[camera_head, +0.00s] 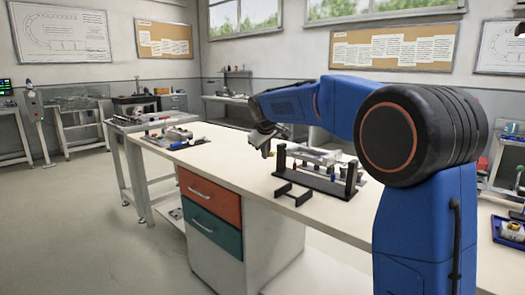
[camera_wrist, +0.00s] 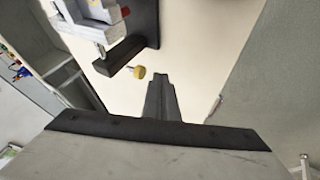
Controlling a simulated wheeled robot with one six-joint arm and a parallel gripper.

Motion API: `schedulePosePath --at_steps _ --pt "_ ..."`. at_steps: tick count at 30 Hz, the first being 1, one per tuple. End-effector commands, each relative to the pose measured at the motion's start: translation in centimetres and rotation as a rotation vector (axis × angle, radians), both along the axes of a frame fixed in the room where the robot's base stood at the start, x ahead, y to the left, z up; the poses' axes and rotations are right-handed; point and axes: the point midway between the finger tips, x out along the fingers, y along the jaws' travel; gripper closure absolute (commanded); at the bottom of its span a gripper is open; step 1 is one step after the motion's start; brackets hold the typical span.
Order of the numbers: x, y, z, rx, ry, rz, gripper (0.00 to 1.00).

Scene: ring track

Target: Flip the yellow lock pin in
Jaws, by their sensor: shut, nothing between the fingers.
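The yellow lock pin shows in the wrist view as a small round yellow knob (camera_wrist: 139,72) on a thin stem, beside the end of a dark bar of the fixture (camera_wrist: 125,56). My gripper (camera_wrist: 160,78) is shut and empty; in the picture its fingertips lie just right of the knob, with a small gap between them. In the head view my gripper (camera_head: 266,152) is above the table, left of the black-framed fixture (camera_head: 320,182). The pin is too small to make out surely in the head view.
The fixture stands on a long pale table (camera_head: 225,157) with drawers below. Another device on a mat (camera_head: 175,138) lies at the table's far left end. A blue tray (camera_head: 510,233) is at the right edge. Bare tabletop lies between the device and the fixture.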

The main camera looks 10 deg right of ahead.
Motion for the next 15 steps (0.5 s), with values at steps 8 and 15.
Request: schedulePosePath --at_steps 8,15 --pt "1.2 -1.5 0.0 0.001 0.000 0.002 1.00" --pt "1.3 -1.6 0.0 0.001 0.000 0.002 1.00"
